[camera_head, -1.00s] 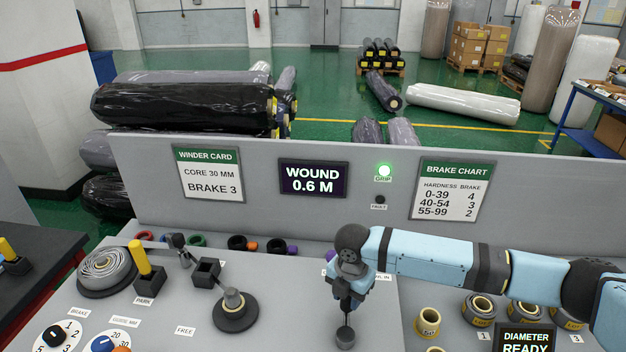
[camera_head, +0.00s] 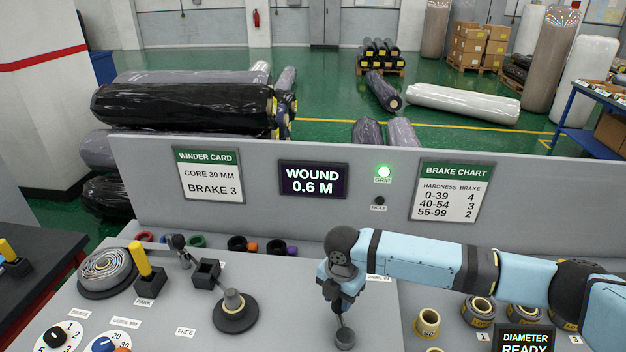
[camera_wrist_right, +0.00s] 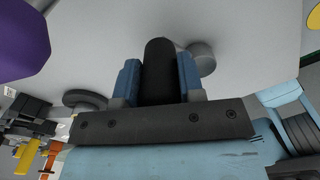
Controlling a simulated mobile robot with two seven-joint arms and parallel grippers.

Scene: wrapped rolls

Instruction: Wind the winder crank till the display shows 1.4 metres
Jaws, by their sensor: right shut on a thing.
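The display (camera_head: 313,188) on the grey back panel reads WOUND 0.6 M. The green GRIP lamp (camera_head: 384,171) beside it is lit. My right gripper (camera_head: 342,304) points down over the bench and is shut on the dark crank handle (camera_wrist_right: 159,70), which stands between its blue fingers in the right wrist view. The small grey hub of the crank (camera_head: 345,339) shows just below the gripper in the head view. The gripper hides most of the handle there. My left gripper is not in view.
A wound grey roll (camera_head: 105,270), a yellow-handled lever (camera_head: 141,258) and a dark round base with a post (camera_head: 236,312) stand on the left bench. Several tape cores (camera_head: 427,323) stand at right. A DIAMETER READY screen (camera_head: 524,341) sits in front of them.

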